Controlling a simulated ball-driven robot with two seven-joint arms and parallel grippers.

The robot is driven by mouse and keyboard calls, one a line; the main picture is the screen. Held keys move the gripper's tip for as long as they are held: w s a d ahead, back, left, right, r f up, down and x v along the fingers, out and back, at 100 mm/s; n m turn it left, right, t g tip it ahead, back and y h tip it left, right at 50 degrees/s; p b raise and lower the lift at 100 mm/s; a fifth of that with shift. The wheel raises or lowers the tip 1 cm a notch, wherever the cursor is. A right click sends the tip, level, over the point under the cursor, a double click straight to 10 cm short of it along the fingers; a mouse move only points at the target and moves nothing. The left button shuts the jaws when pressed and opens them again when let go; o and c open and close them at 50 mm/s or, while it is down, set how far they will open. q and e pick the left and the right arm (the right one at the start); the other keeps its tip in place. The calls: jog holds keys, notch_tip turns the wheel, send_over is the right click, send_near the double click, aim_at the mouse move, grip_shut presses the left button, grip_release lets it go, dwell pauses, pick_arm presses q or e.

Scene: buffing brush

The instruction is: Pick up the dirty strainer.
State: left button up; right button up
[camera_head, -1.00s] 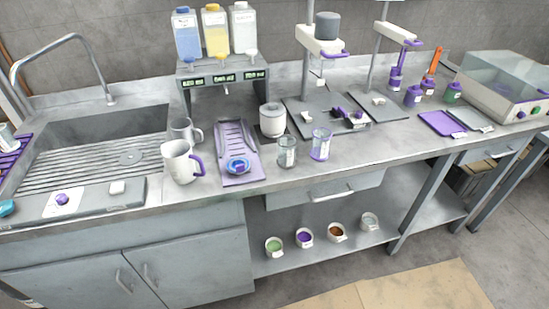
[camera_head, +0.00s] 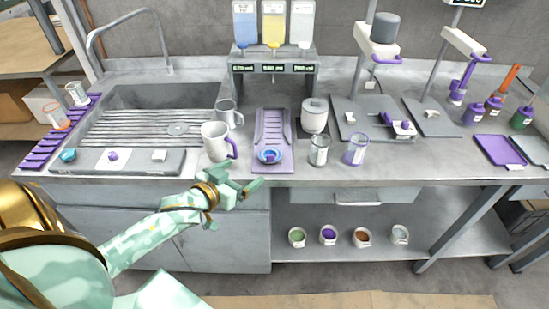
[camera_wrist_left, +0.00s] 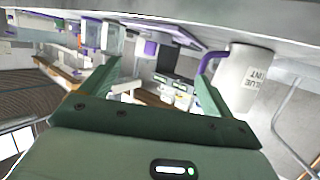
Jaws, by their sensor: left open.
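A small round blue piece with a purple centre (camera_head: 270,156) sits at the front end of a purple slotted tray (camera_head: 286,166) on the counter. It may be the dirty strainer, but it is too small to be sure. My left gripper (camera_head: 242,182) is open and empty in front of the counter edge, just below a white mug with a purple handle (camera_head: 214,143). In the left wrist view the open fingers (camera_wrist_left: 155,95) have nothing between them, and the mug (camera_wrist_left: 243,80), lettered "BLUE TINT", is by the right finger. My right gripper is not in view.
A glass mug (camera_head: 228,113), a white pot (camera_head: 314,114) and two glass beakers (camera_head: 319,151) (camera_head: 356,149) stand near the tray. A dispenser (camera_head: 273,70) stands behind. Several small cups line the lower shelf (camera_head: 450,244).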

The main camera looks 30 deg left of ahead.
aim_at(265, 159)
pick_arm(q)
jog(key=b+x, duration=0.1)
jog(key=x, duration=0.5)
jog(key=shift+w+f, duration=0.25)
jog(key=b+x, duration=0.2)
jog(key=x, duration=0.3)
jog(key=shift+w+f, duration=0.1)
jog(key=shift+w, duration=0.25)
jog(key=shift+s, duration=0.1)
jog(key=c, duration=1.1)
